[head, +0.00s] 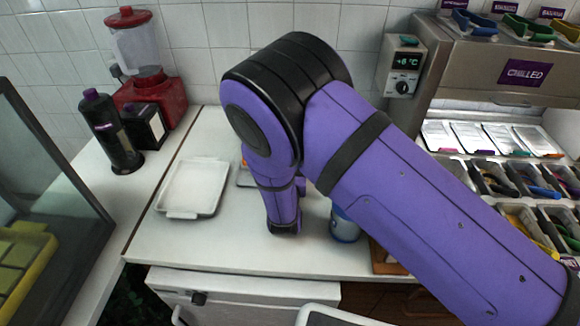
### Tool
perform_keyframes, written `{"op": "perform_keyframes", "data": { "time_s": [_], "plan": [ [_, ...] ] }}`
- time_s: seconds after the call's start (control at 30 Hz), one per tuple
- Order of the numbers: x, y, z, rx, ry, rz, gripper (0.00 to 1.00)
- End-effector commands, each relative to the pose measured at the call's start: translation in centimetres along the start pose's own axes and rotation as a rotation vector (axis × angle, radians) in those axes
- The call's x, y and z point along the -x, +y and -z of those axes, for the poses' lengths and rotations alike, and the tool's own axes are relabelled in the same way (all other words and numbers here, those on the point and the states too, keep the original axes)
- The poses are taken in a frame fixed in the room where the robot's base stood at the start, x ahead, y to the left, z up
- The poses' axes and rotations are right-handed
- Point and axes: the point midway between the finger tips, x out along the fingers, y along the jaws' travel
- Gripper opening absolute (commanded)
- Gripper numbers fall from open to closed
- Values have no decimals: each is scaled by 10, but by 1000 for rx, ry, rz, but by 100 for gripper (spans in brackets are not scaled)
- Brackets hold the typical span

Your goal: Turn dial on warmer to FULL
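I cannot clearly identify the warmer or a FULL mark. A silver-grey item (244,179) with an orange spot stands on the counter, mostly hidden behind my purple arm. A blue container (344,230) on the counter is partly covered by my arm. My arm reaches across the middle and bends down over the counter. Its fingers are hidden, and I see nothing held.
A white tray (194,188) lies on the left of the counter (190,246). A red blender (150,91) and dark bottle (110,132) stand further back. Topping bins (493,177) fill the right side. A white cabinet (245,292) with a black knob is below the counter.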

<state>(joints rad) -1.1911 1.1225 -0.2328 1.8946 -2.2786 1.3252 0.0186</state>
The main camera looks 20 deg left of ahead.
Motion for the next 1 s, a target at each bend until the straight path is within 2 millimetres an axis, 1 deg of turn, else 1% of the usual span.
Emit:
{"op": "perform_keyframes", "data": {
  "time_s": [0.2,0.57,0.6,0.7,1.0],
  "plan": [
    [1,0,1,-30,3,-1,12],
    [1,0,1,-32,4,-1,13],
    [1,0,1,-32,4,-1,41],
    [1,0,1,-32,3,-1,62],
    [2,0,0,-31,2,-1,62]
  ]
}}
